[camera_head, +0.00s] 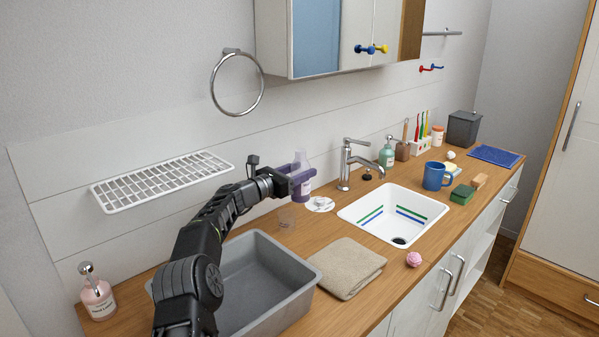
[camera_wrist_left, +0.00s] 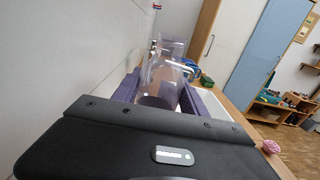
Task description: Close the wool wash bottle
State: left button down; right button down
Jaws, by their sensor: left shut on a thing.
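The wool wash bottle (camera_head: 300,159) looks pale lavender and see-through, with a label low on its front. It stands upright on the counter near the back wall, left of the faucet. My left gripper (camera_head: 302,177) has purple fingers and is shut around the bottle's body. In the left wrist view the clear bottle (camera_wrist_left: 165,75) shows between the fingers (camera_wrist_left: 158,92). I cannot tell whether a cap is on it. My right gripper is not in view.
A white disc (camera_head: 320,204) lies beside the bottle. The faucet (camera_head: 346,165) and white sink (camera_head: 350,213) are to the right. A grey basin (camera_head: 262,248) and folded towel (camera_head: 347,267) are in front. A wire shelf (camera_head: 160,182) is on the wall at left.

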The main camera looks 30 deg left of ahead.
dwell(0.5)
pick_arm(q)
jog(key=c, duration=1.2)
grip_release()
jog(key=shift+c, duration=0.2)
grip_shut()
